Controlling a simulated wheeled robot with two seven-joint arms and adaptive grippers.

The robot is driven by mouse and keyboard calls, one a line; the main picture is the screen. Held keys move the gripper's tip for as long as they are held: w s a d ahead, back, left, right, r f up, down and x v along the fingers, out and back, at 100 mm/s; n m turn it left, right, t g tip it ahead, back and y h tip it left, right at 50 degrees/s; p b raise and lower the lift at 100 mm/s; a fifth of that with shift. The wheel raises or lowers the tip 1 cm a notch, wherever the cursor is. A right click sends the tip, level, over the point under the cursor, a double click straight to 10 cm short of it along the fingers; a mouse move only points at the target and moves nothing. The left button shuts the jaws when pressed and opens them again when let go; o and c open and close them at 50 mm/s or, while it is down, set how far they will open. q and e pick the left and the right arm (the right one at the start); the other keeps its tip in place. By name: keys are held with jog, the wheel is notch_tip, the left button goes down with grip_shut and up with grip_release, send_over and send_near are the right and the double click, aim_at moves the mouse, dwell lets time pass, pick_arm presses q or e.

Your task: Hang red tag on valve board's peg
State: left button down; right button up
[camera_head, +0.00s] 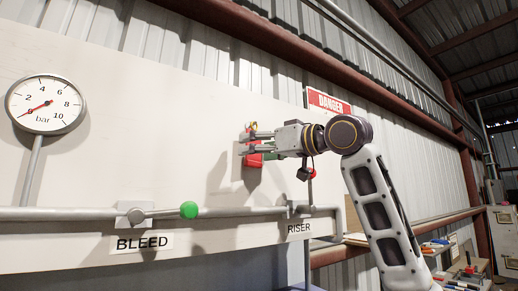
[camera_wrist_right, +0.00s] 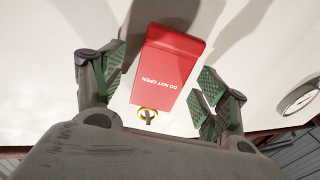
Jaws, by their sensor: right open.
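The red tag (camera_wrist_right: 168,72) reads "DO NOT OPEN" and has a yellow-rimmed hole (camera_wrist_right: 148,114) at one end. A small dark stub, apparently the peg, shows at this hole. In the head view the tag (camera_head: 252,178) is against the pale valve board (camera_head: 150,100), its lower part below my fingers, with a bit of yellow above them. My right gripper (camera_wrist_right: 158,85) is open, with one green-padded finger on each side of the tag and gaps between. The right gripper also shows in the head view (camera_head: 246,149). My left gripper is out of view.
A pressure gauge (camera_head: 45,104) is at the board's left. A pipe (camera_head: 75,213) with a green-knobbed BLEED valve (camera_head: 188,210) runs below. A red DANGER sign (camera_head: 328,102) is behind my right arm. A cluttered bench (camera_head: 460,275) stands at lower right.

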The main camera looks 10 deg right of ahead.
jog(key=shift+s, duration=0.1)
jog(key=v, duration=1.2)
dwell(0.8)
